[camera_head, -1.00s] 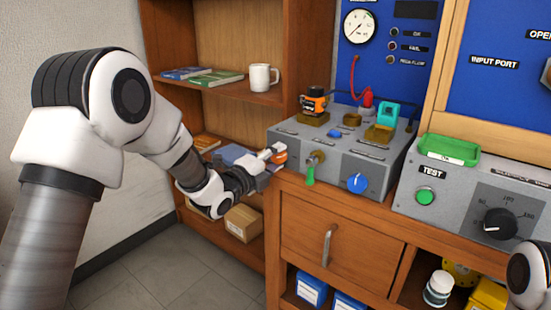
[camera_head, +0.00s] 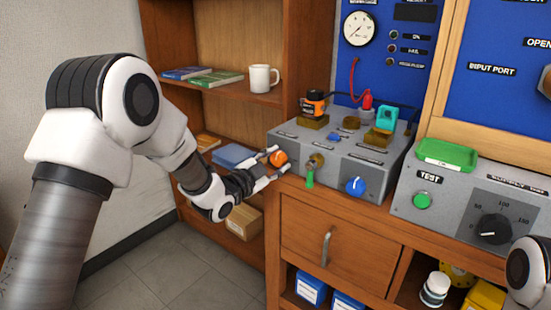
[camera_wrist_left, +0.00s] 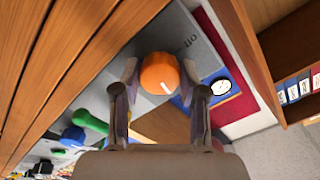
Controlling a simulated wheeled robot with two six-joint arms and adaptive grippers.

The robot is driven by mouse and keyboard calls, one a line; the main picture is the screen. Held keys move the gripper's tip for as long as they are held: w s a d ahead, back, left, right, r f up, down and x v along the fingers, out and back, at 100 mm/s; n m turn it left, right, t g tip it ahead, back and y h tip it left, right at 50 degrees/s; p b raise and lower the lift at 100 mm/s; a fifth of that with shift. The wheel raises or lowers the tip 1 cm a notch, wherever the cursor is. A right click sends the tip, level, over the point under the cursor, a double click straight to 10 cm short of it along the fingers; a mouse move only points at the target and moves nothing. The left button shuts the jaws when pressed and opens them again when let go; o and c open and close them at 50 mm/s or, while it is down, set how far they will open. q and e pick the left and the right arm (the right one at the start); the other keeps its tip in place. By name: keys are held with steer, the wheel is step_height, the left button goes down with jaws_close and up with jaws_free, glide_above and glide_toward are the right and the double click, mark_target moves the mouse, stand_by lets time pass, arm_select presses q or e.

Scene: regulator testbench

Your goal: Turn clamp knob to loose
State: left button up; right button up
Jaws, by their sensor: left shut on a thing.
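The orange clamp knob (camera_head: 278,157) sits on the left end of the grey test box's front face (camera_head: 330,170). My left gripper (camera_head: 282,160) is at it, with one finger above left and one below right. In the left wrist view the round orange knob (camera_wrist_left: 160,74), with a white mark, lies between the two fingertips, and the gripper is shut on it. A green-handled valve (camera_head: 311,174) and a blue knob (camera_head: 355,186) are to its right on the same face. My right gripper is not in view.
A wooden shelf with books (camera_head: 216,78) and a white mug (camera_head: 263,78) stands behind my left arm. Orange, red and teal fittings stand on the box top. A second grey box with a black dial (camera_head: 493,229) is at right.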

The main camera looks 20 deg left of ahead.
arm_select(q)
steer(key=n+p, duration=0.1)
steer(key=n, duration=0.3)
steer(key=shift+n, duration=0.3)
steer(key=n+p, duration=0.2)
steer(key=n, duration=0.3)
steer(key=n+p, duration=0.2)
steer(key=n, duration=0.3)
steer(key=shift+n, duration=0.4)
steer(key=shift+n+p, duration=1)
steer(key=shift+n, duration=1.3)
steer(key=o, duration=0.9)
steer(key=shift+c, duration=0.2)
steer(key=v, duration=1.2)
